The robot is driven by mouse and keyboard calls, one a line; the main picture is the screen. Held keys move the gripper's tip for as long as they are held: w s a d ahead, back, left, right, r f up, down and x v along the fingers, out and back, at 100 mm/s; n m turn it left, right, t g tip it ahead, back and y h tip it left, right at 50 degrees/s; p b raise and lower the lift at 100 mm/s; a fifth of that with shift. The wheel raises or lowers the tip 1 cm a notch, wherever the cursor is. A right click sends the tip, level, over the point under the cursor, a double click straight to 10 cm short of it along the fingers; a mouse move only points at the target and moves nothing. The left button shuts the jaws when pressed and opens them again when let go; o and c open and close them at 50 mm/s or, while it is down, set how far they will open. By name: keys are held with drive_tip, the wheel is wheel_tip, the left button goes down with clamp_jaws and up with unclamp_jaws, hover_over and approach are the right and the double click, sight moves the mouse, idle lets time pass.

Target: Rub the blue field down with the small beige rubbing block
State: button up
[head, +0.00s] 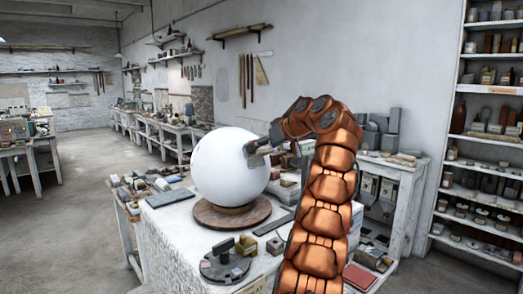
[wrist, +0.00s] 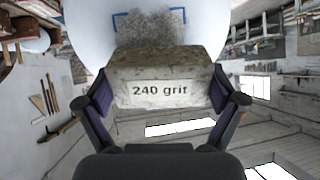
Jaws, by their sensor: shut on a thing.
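A large white plaster sphere (head: 230,165) sits on a round brown wooden stand (head: 232,216). In the wrist view, blue corner marks bound a field (wrist: 156,26) on the sphere, and a rough grey patch lies inside them. My gripper (wrist: 160,94) is shut on a beige block (wrist: 160,68) labelled "240 grit", with one finger on each side. The block hides the lower part of the field. In the head view my gripper (head: 259,150) is at the sphere's right side. I cannot tell whether the block touches the surface.
Several blocks lie at the table's left. Loaded shelves (head: 485,130) stand at the right. The floor at left is clear.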

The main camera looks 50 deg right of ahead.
sight(260, 159)
drive_tip(key=shift+s+d+f+b, duration=0.15)
drive_tip(key=shift+f+b, duration=0.25)
drive_tip(key=shift+b, duration=0.45)
drive_tip(key=f+t+b, duration=0.1)
drive_tip(key=b, duration=0.1)
drive_tip(key=s+d+f+t+b, duration=0.1)
drive_tip(key=b, duration=0.1)
drive_tip(key=shift+d+f+b, duration=0.15)
drive_tip(key=shift+b, duration=0.15)
drive_tip(key=shift+s+d+f+b, duration=0.15)
drive_tip(key=shift+d+f+b, duration=0.1)
drive_tip(key=shift+b, duration=0.3)
drive_tip(key=shift+r, duration=0.1)
drive_tip(key=shift+w+f, duration=0.25)
drive_tip(key=shift+w, duration=0.35)
drive_tip(key=shift+a, duration=0.1)
